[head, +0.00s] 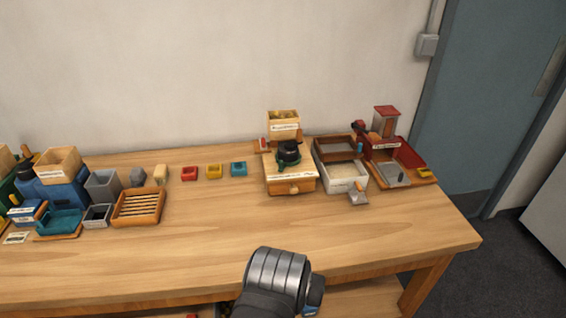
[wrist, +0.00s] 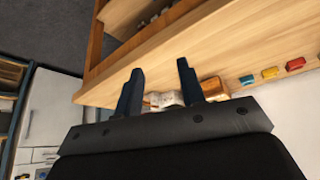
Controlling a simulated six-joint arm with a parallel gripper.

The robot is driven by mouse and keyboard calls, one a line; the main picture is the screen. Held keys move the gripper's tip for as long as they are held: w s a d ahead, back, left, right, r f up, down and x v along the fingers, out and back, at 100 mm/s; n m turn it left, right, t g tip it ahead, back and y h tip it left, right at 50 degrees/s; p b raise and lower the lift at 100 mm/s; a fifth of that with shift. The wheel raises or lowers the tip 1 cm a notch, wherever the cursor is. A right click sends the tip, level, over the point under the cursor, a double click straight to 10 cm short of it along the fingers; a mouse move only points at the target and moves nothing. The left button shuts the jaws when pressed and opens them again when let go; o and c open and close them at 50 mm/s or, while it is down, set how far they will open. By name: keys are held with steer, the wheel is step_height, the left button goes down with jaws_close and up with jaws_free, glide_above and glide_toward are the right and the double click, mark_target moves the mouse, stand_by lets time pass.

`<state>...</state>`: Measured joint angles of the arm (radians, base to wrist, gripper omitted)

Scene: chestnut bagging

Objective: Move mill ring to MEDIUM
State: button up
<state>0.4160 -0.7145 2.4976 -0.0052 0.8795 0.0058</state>
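The mill is a pale wooden box (head: 290,184) with a small drawer knob, right of the middle of the table in the head view. A black round top (head: 289,151) sits on it, with a green ring-like part (head: 282,163) around its lower edge. I cannot read the setting marks or tell where the ring is turned. A wooden hopper (head: 284,119) with a label stands behind it. In the wrist view my gripper (wrist: 160,66) has its two dark fingers apart with nothing between them. It is away from the mill; the head view shows only my arm at the bottom.
Right of the mill are a white tray (head: 341,184), a brown tray (head: 335,142) and a red machine (head: 386,126). Red (head: 189,174), yellow (head: 214,172) and teal (head: 239,169) pieces lie left. A slatted wooden tray (head: 137,221) sits further left. The front table middle is clear.

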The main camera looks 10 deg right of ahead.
stand_by(0.4)
steer(key=w+d+r+m+g+h, duration=0.1)
steer(key=w+d+r, duration=0.35)
steer(key=r, duration=0.25)
steer(key=w+d+r+m+g, duration=0.1)
steer(key=w+d+r, duration=0.3)
steer(key=w+r, duration=0.15)
steer(key=w+d+r+m+g+h, duration=0.1)
steer(key=w+d+r, duration=0.35)
steer(key=r, duration=0.25)
steer(key=n+g+y, duration=0.2)
steer(key=n+y, duration=0.2)
glide_above(281, 161)
step_height(281, 161, down, 5)
step_height(281, 161, down, 17)
steer(key=shift+w+r, duration=0.1)
steer(key=shift+r, duration=0.05)
jaws_close()
